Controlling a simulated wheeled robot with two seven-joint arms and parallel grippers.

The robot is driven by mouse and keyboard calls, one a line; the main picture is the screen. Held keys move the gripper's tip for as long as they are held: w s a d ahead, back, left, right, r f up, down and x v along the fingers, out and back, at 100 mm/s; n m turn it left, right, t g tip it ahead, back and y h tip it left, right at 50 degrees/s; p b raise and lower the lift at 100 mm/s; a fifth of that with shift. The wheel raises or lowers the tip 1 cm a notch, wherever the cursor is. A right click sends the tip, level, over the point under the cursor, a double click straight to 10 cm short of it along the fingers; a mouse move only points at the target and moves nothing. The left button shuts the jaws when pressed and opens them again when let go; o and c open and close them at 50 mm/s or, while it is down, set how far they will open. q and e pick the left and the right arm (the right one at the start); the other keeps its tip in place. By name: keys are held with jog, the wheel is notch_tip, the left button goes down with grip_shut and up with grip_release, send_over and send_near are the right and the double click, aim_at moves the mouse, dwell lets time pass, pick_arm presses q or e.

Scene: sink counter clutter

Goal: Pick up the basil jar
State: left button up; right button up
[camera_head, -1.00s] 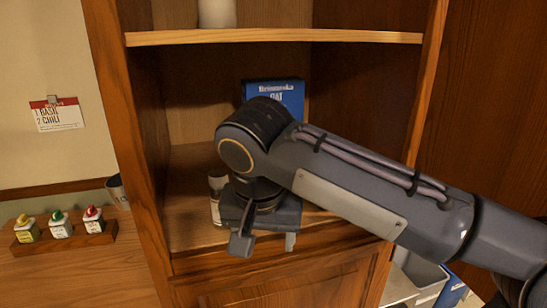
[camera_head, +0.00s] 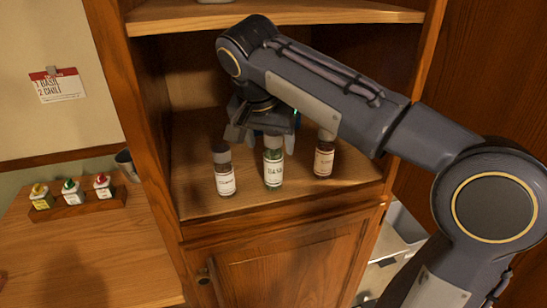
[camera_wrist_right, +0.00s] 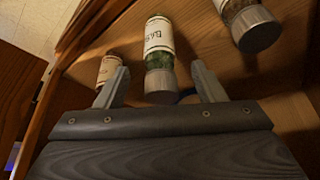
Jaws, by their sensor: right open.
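The basil jar (camera_head: 273,170) is the green middle one of three jars on the cabinet's lower shelf. It stands upright, its label facing out. My right gripper (camera_head: 262,142) is open over its top. In the right wrist view, the grey cap end of the basil jar (camera_wrist_right: 158,48) reaches toward the gap between the open fingers of the right gripper (camera_wrist_right: 160,72). I cannot tell whether either finger touches it. My left gripper is not in view.
A jar with a pale label (camera_head: 226,174) stands to the left of the basil jar, and a brown jar (camera_head: 324,156) to the right. A wooden rack (camera_head: 75,208) with several small bottles sits on the left counter. The upper shelf (camera_head: 270,14) is above my arm.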

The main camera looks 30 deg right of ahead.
aim_at(274, 151)
jog(key=x, duration=0.5)
jog(key=shift+w+d, duration=0.3)
jog(key=shift+d, duration=0.05)
jog(key=c, duration=1.1)
jog(key=shift+c, duration=0.2)
